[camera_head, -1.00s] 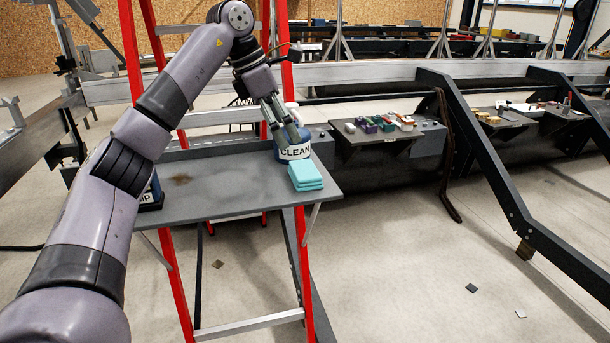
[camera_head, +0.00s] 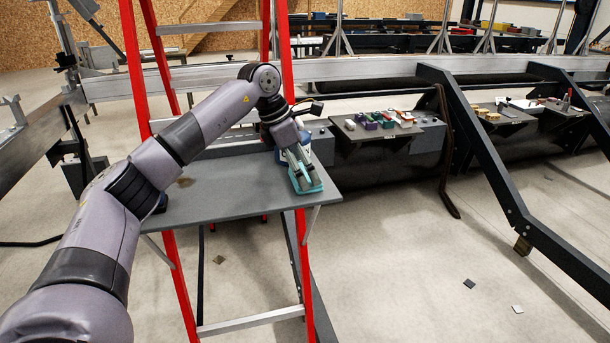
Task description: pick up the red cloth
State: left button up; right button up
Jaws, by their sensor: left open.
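A folded teal cloth stack (camera_head: 315,188) lies near the right front corner of the grey platform on the red ladder. I see no cloth that is clearly red on this platform. My left gripper (camera_head: 304,181) points down at the teal stack, with its open fingers over it and hiding much of it. I cannot tell whether the fingertips touch the cloth. My right gripper is not in view.
The grey platform (camera_head: 225,195) is mostly bare, with a dark stain. The blue container behind my left gripper is largely hidden. Red ladder rails (camera_head: 172,275) stand close to my arm. Small coloured items (camera_head: 372,121) lie on a side shelf to the right.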

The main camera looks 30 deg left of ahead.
aim_at(304, 171)
pick_arm(q)
jog(key=shift+c, duration=0.3)
jog(key=c, duration=0.8)
jog(key=shift+o, duration=0.2)
jog(key=shift+r, duration=0.1)
jog(key=shift+r+b, duration=0.3)
jog(key=shift+r, duration=0.15)
notch_tip(304, 171, up, 2)
jog(key=shift+b, duration=0.4)
jog(key=shift+s+a+b, duration=0.3)
jog(key=shift+s+a, duration=0.15)
jog(key=s+a+b, duration=0.1)
jog(key=s+a, duration=0.2)
jog(key=s, duration=0.1)
jog(key=s+a+b, duration=0.2)
jog(key=s+a, duration=0.2)
jog(key=s+a+b, duration=0.1)
jog(key=s+a, duration=0.3)
jog(key=shift+s+r, duration=0.25)
jog(key=shift+s, duration=0.15)
